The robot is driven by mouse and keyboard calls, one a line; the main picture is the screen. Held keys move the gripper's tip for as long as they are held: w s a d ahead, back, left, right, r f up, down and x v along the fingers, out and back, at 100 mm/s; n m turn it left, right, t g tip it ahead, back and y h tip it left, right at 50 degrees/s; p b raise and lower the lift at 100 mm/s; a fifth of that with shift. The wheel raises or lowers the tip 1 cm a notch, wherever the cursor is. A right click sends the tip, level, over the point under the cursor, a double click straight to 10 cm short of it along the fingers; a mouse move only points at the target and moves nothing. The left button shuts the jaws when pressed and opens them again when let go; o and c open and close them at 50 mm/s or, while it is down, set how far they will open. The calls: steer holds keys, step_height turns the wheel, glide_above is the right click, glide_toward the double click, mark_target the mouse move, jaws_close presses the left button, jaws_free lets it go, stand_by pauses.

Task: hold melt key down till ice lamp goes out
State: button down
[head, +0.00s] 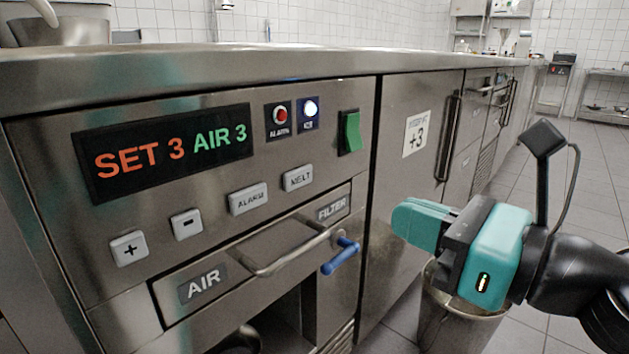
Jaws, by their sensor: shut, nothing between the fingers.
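The melt key (298,178) is a pale square button marked MELT on the steel control panel, below the lamps. The ice lamp (311,107) at the panel's upper right glows white-blue. My gripper (398,222) is teal, shut and empty. It shows to the right of the melt key, in front of the cabinet door, apart from the key. Nothing covers the key or the lamp.
The display (163,151) reads SET 3 AIR 3. The alarm lamp (280,119) shows red, and the alarm key (248,199) sits left of the melt key. A green switch (350,132), a drawer handle (287,250) and a blue lever (341,256) are near. A metal bin (458,327) stands below my gripper.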

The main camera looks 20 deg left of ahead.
mark_target(302, 177)
steer(key=p+x, duration=0.2)
steer(key=x, duration=1.1)
steer(key=shift+w+a+p, duration=0.1)
steer(key=shift+a+p, duration=0.2)
steer(key=shift+w, duration=0.1)
